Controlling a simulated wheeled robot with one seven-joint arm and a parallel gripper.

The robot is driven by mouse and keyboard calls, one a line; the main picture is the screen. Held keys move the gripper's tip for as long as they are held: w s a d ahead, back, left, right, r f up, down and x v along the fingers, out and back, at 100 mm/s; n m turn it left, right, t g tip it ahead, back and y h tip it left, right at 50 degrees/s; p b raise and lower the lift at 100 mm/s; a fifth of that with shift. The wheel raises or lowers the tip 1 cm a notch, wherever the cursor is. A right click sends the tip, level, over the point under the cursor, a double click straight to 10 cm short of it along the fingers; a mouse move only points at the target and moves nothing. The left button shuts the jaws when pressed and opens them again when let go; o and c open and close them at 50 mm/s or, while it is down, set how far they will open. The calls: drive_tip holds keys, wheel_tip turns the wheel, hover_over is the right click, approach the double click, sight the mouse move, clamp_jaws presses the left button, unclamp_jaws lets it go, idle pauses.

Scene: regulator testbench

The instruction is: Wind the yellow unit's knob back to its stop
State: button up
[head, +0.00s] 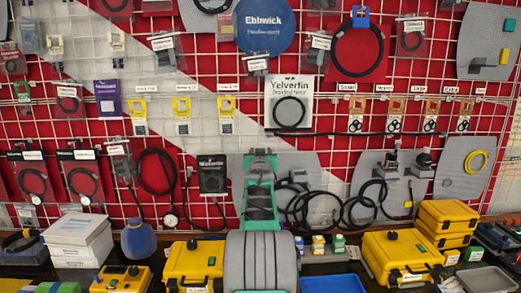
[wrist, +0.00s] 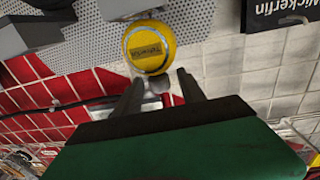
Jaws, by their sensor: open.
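In the wrist view a round yellow unit (wrist: 150,47) with a dark-lettered label and a pale rim sits against a grey perforated panel (wrist: 95,45). A small grey part (wrist: 158,82) shows at its lower edge; I cannot tell whether this is the knob. My gripper (wrist: 160,88) is open, its two dark fingers pointing toward the yellow unit's lower edge. The small grey part appears between the fingertips; I cannot tell whether they touch it. I cannot make out this unit or my fingertips in the head view.
A dark Wickerfin sign (wrist: 280,14) is at the wrist view's upper right. Dark grey blocks (wrist: 38,33) project at its upper left. In the head view, a grid wall (head: 225,65) carries hoses and packets, above yellow cases (head: 400,253), white boxes (head: 78,232) and a blue tray (head: 331,283).

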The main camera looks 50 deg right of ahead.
clamp_jaws()
idle(0.6)
